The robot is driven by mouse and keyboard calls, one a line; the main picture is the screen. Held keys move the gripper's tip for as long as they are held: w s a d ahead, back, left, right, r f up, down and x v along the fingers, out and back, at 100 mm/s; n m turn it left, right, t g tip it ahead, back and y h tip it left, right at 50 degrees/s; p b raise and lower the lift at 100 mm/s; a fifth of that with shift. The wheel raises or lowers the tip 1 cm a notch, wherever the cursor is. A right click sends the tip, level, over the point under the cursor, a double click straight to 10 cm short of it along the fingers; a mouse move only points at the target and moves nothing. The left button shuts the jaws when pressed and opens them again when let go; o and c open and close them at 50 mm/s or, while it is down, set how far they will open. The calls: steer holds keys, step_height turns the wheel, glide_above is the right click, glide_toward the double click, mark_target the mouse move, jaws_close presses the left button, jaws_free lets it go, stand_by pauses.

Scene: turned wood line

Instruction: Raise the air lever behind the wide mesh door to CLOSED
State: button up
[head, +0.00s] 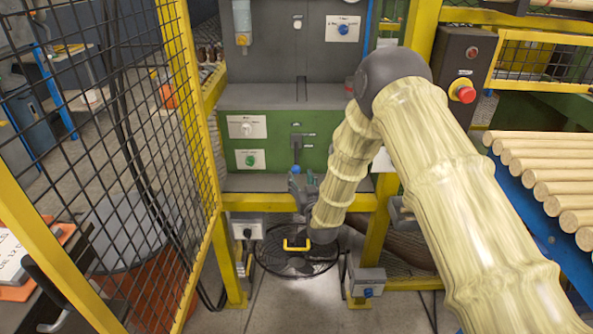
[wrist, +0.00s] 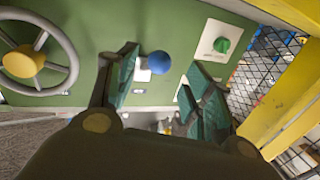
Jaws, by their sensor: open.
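The air lever (head: 296,152) is on the green panel (head: 315,160). It hangs low, and its blue ball knob (head: 295,169) shows just above my gripper (head: 300,184). In the wrist view the blue knob (wrist: 158,62) lies between the two teal fingertips of my gripper (wrist: 160,68), which is open. I see a gap on both sides of the knob, but cannot tell how far the fingers reach around it. The labels by the lever are too small to read. The wide mesh door (head: 130,130) stands open at the left, with a yellow frame.
A handwheel (wrist: 40,58) is beside the lever in the wrist view. A yellow rail (head: 255,202) crosses below the panel. A blue rack holds wooden rods (head: 545,165) at right.

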mark_target(297, 170)
steer(key=shift+p+x, duration=0.3)
steer(key=shift+x, duration=2.7)
steer(key=shift+c, duration=0.2)
jaws_close()
